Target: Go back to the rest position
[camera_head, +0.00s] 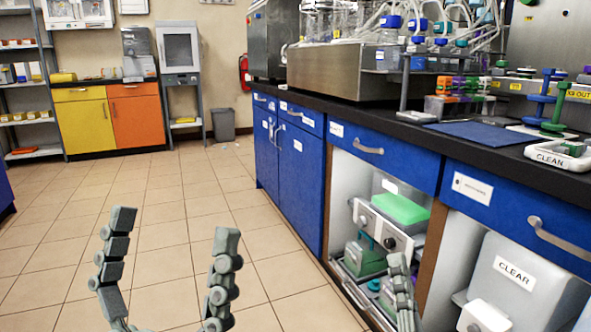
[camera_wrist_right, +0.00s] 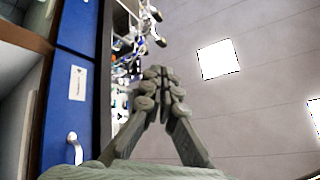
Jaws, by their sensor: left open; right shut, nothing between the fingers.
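My left gripper (camera_head: 172,230) is at the lower left of the head view, pointing up, its two grey fingers wide apart and empty over the tiled floor. My right gripper (camera_head: 398,262) is at the lower right of the head view, in front of the open shelf under the bench. Its fingers are together. In the right wrist view its fingertips (camera_wrist_right: 160,75) meet with nothing between them, and they point up past the bench edge towards the ceiling.
A dark-topped bench (camera_head: 424,157) with blue cabinets (camera_head: 290,165) runs along the right, close to my right gripper. Bottles, tubing and racks stand on it. A green-topped box (camera_head: 402,208) sits on the open shelf. The tiled floor (camera_head: 165,190) at left and centre is clear.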

